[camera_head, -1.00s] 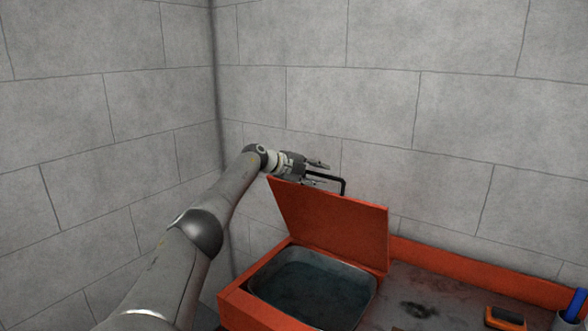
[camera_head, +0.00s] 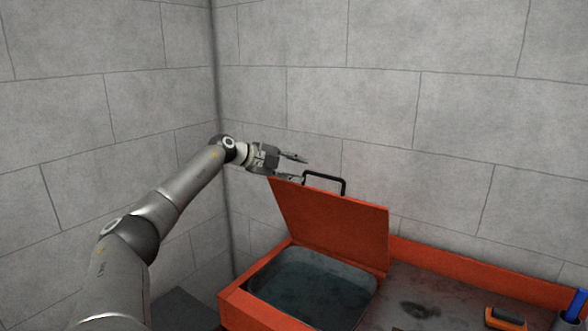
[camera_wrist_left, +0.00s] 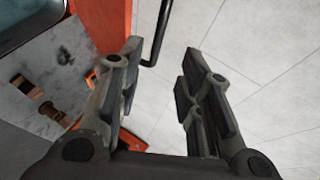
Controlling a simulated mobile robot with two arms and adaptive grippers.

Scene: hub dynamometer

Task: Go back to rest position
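My left gripper (camera_head: 296,168) is open and empty, just left of the black handle (camera_head: 325,178) on top of the raised red lid (camera_head: 335,222). Its fingers are apart from the handle in the head view. In the left wrist view the open fingers (camera_wrist_left: 158,85) show, with the handle (camera_wrist_left: 159,35) beyond the left finger and nothing between the fingertips but wall. The lid stands open over a grey basin (camera_head: 312,290) of dark liquid or a dark interior. My right gripper is not in view.
A worn grey worktop with a red rim (camera_head: 470,270) extends right of the basin. An orange-and-black tool (camera_head: 506,319) and a blue item (camera_head: 576,303) lie at its right end. Grey block walls (camera_head: 400,60) stand close behind and to the left.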

